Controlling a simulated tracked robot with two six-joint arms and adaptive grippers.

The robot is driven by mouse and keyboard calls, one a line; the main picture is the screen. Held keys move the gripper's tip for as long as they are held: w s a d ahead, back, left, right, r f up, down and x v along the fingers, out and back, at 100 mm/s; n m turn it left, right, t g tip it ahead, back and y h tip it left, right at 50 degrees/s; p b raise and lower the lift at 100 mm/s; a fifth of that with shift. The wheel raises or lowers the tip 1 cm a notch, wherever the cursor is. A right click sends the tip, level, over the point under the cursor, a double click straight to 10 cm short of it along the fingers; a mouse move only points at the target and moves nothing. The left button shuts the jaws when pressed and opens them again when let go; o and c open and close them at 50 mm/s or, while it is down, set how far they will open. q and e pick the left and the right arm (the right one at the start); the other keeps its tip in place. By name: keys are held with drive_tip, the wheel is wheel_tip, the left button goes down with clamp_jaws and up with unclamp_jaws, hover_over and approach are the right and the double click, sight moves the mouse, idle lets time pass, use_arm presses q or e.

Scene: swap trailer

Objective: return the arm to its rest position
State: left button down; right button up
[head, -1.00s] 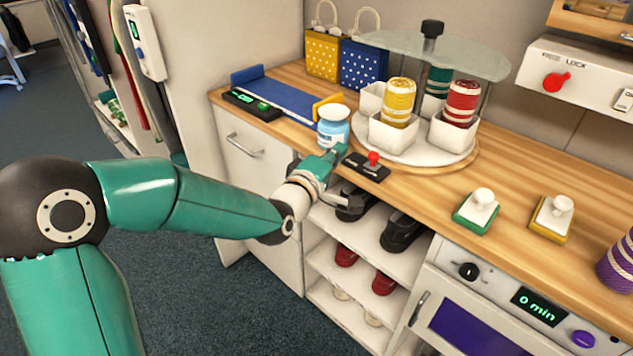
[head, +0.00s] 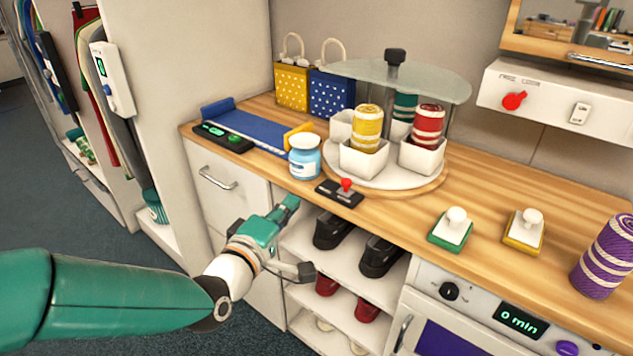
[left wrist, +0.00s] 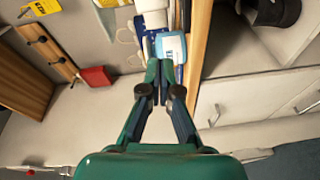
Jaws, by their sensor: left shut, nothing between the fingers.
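My left gripper (head: 292,203) is in front of the counter edge, near the blue jar and the joystick box. Its green fingers are shut with nothing between them; they also show together in the left wrist view (left wrist: 158,80). My left arm comes in from the lower left of the head view. The right gripper is in neither view.
On the wooden counter (head: 390,208) stand a blue jar with a white lid (head: 304,158), a black box with a red joystick (head: 340,192), a carousel with yarn spools (head: 400,180), and green (head: 451,229) and yellow (head: 523,231) stamps. Shoe shelves (head: 295,285) lie below. Floor at left is clear.

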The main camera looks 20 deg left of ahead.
use_arm(q)
drive_tip(key=s+d+f+m+g+h, duration=0.15)
drive_tip(key=f+g, duration=0.25)
drive_tip(key=f, duration=0.9)
drive_tip(key=d+f+g, duration=0.3)
drive_tip(key=f, duration=1.1)
drive_tip(key=s+d+f+m+g+h, duration=0.1)
drive_tip(key=s+d+f+m+g, duration=0.2)
drive_tip(key=s+f+m+g, duration=0.45)
drive_tip(key=s+d+f+m+g+h, duration=0.15)
drive_tip(key=s+d+f+m, duration=0.25)
drive_tip(key=s+f, duration=0.7)
wheel_tip(320, 180, up, 18)
drive_tip(key=y+p, duration=0.1)
drive_tip(key=p, duration=1.6)
drive_tip(key=shift+s+r+g, duration=0.2)
drive_tip(key=shift+s+g, duration=0.2)
drive_tip(key=shift+s, duration=0.05)
